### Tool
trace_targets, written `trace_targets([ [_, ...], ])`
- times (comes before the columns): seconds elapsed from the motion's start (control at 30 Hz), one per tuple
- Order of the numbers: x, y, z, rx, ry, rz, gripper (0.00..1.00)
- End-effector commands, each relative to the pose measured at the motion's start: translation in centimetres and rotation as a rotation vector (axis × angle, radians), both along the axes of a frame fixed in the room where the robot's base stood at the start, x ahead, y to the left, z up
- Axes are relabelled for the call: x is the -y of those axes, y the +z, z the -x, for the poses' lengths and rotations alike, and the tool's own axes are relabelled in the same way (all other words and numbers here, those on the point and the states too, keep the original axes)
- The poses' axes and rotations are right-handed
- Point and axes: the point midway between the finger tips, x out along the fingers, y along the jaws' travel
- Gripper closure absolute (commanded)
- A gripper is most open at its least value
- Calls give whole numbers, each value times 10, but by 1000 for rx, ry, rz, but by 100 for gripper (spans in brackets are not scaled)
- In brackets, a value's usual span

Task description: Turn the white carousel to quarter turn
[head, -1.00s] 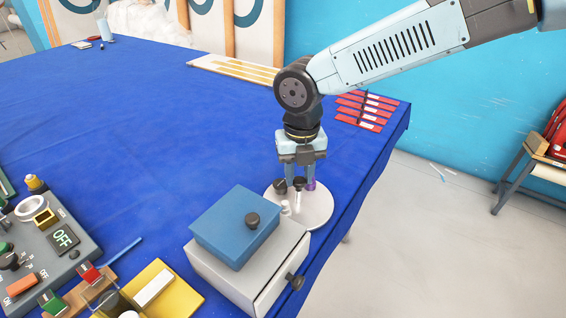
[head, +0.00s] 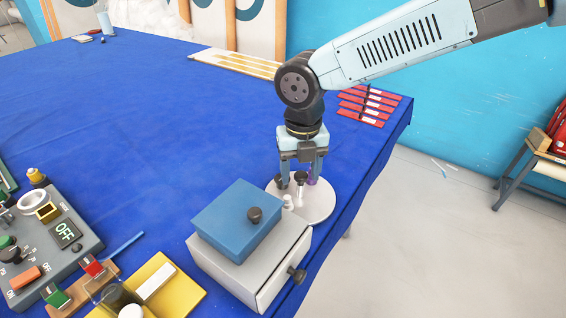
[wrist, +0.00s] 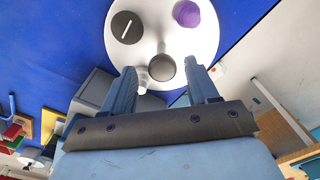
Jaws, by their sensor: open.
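The white carousel (head: 322,208) is a round disc near the table's right edge, partly hidden by my gripper in the head view. The wrist view shows its plate (wrist: 205,30) carrying a purple piece (wrist: 187,13), a black round piece with a white line (wrist: 127,27) and a dark-topped knob (wrist: 162,68). A small white peg (head: 288,202) stands at its near side. My gripper (head: 300,182) points down over the disc, open. In the wrist view the knob lies between its fingertips (wrist: 163,76); I cannot tell if they touch it.
A white drawer box (head: 240,268) with a blue lid (head: 235,222) stands close in front of the carousel. Red strips (head: 366,105) lie behind at the right. A control panel (head: 50,245) is at the left. The table's middle is clear.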

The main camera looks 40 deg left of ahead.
Motion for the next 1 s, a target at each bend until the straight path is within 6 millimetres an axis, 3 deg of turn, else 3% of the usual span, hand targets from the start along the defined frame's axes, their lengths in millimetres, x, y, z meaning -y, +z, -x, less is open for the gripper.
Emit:
trace_targets([
  [0.17,-1,18,0,3,-1,-3,41],
  [0.7,0,116,2,1,-2,-2,41],
  [1.0,1,135,2,-1,-3,0,41],
])
